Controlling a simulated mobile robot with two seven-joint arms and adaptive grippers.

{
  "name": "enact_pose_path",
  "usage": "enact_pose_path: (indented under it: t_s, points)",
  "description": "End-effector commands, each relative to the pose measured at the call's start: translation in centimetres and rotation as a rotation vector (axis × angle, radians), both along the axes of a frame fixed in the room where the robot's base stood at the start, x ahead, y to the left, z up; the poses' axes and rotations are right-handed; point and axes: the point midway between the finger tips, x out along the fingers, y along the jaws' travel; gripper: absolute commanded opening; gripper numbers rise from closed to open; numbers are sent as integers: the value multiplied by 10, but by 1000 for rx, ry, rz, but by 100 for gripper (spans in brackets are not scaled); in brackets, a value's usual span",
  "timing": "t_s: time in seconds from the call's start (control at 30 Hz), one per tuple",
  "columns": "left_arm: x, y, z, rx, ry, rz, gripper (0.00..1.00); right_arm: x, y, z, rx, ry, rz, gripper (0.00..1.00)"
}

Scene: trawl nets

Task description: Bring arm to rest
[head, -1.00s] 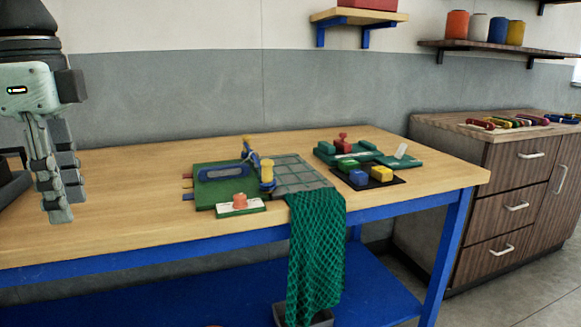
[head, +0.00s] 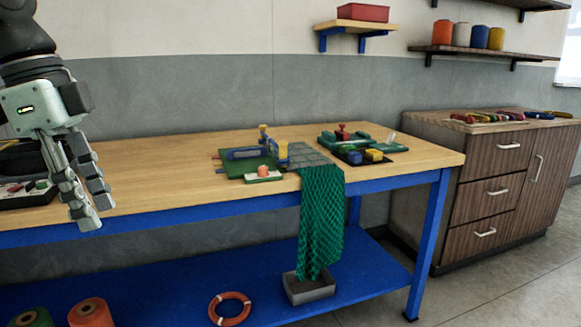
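My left gripper (head: 94,212) hangs at the left of the head view, fingers pointing down, in front of the wooden workbench (head: 150,190). Its fingers look slightly apart, with nothing seen between them. My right gripper is not in view. A green net (head: 321,220) drapes over the bench's front edge from a grey gridded plate (head: 303,155). Its lower end hangs at a grey bin (head: 309,288) on the blue lower shelf.
A green board (head: 240,168) with blue and yellow fittings lies mid-bench. A green tray (head: 355,143) with blocks stands at right. Spools (head: 91,313) and an orange ring (head: 230,309) are below. A drawer cabinet (head: 488,190) stands right.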

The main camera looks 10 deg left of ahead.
Motion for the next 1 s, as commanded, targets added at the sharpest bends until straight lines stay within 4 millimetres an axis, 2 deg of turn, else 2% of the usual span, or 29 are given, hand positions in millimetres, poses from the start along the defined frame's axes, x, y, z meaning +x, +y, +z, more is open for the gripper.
enact_pose_path:
  t_s: [0.03,0.2,0.37,0.47,0.57,0.67,0.7,0.77,0.8,0.87,0.9,0.97,1.0]
  points:
    - [9,-7,-10,-91,-31,-31,37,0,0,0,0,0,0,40]
    - [44,-32,-27,-378,-203,-123,37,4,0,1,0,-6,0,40]
    - [89,-44,-37,-664,-470,-129,37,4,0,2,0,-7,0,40]
    - [126,-33,-46,-822,-715,-41,37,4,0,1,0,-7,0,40]
    - [161,2,-71,-887,-969,146,37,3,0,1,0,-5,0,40]
    - [182,48,-123,-829,-1152,398,37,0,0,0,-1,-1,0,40]
    - [185,66,-148,-782,-1193,495,37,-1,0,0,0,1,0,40]
    - [183,87,-189,-697,-1222,628,37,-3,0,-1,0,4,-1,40]
    - [180,98,-216,-636,-1224,708,37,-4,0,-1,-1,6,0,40]
    - [170,110,-260,-542,-1201,814,37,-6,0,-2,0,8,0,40]
    - [161,115,-288,-480,-1175,876,37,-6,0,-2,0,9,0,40]
    - [145,119,-332,-388,-1118,957,37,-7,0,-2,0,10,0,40]
    - [133,118,-360,-329,-1071,1002,37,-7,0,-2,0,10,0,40]
